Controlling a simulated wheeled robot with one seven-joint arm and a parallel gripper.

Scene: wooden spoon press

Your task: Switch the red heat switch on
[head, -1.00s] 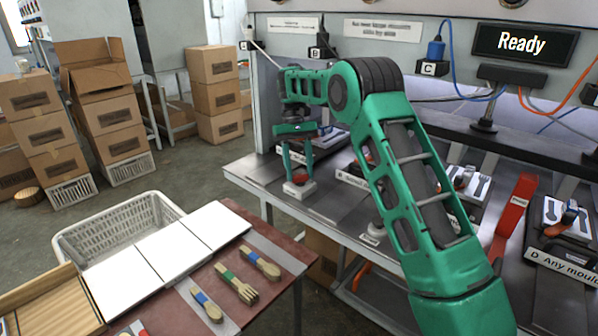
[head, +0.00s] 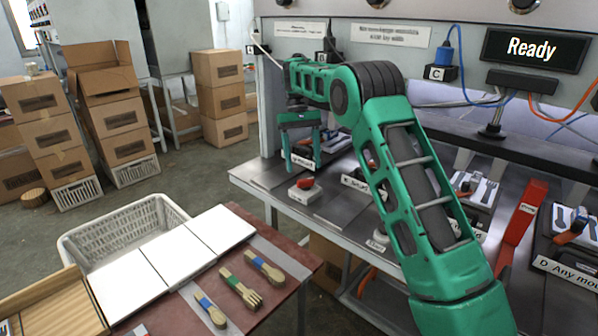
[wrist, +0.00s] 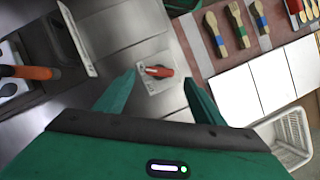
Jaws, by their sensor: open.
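The red heat switch (head: 305,184) is a small red knob on a pale square base (head: 304,196) near the front left edge of the grey press bench. In the wrist view the red switch (wrist: 158,71) lies just beyond and between my fingertips. My gripper (head: 302,166) is open and empty, pointing down, a little above and behind the switch in the head view. In the wrist view the two green fingers (wrist: 160,82) stand apart on either side of the base and do not visibly touch the switch.
A display (head: 533,48) reads "Ready". A red lever (head: 522,222) and mould stations stand along the bench to the right. Bare bench surrounds the switch.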

